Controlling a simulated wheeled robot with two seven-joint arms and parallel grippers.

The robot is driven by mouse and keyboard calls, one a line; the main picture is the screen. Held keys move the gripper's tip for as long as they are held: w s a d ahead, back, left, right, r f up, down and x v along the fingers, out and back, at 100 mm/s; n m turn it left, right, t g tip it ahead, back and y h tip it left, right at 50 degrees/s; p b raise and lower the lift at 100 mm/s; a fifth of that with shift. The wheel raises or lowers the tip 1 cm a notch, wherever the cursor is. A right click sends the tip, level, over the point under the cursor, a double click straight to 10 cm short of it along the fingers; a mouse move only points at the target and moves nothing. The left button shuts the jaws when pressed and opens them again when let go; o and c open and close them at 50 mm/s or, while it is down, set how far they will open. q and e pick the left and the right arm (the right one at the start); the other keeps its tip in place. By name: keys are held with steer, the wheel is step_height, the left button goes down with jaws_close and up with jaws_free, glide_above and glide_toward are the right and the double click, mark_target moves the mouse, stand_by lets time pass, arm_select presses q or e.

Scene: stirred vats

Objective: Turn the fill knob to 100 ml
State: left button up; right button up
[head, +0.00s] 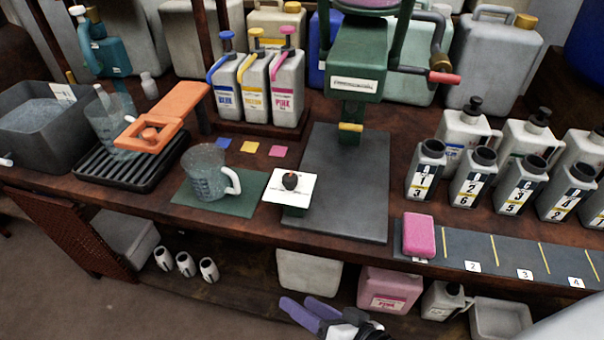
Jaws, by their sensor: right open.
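The fill knob (290,180) is a small black knob on a white square dial plate (304,186), set on a dark green box at the front of the bench. The marks on the dial are too small to read. My right gripper (300,304) is low in front of the bench edge, below the knob and apart from it. Its purple fingers are spread and empty. A clear measuring jug (205,172) with a white handle stands upright on a green mat (238,205) left of the knob. My left gripper is not in view.
A dark green dispenser (357,58) stands behind a grey plate (345,185) right of the knob. A pink sponge (419,235) lies near the front edge. Several numbered bottles stand at right. An orange lever (168,113) overhangs a black drip tray (125,180) at left.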

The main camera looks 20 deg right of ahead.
steer(key=w+r+m+t+y+b, duration=0.1)
steer(key=w+r+m+t, duration=0.45)
steer(key=r+m, duration=0.55)
steer(key=m+t+h+b, duration=0.1)
steer(key=m+h+b, duration=0.15)
steer(key=m, duration=1.35)
glide_toward(294, 184)
steer(key=shift+w+a+h+p, duration=0.3)
steer(key=shift+a+h+p, duration=0.1)
steer(key=shift+a, duration=0.45)
steer(key=m, duration=0.2)
steer(key=shift+w+d+m, duration=0.3)
steer(key=shift+d, duration=0.05)
steer(key=shift+w+m+h, duration=0.25)
steer(key=shift+w+m, duration=0.05)
steer(key=shift+w, duration=0.25)
steer(key=w, duration=0.5)
steer(key=w+a, duration=0.1)
steer(key=w, duration=0.2)
steer(key=shift+a, duration=0.15)
steer(key=shift+w+a, duration=0.1)
steer(key=shift+w, duration=0.45)
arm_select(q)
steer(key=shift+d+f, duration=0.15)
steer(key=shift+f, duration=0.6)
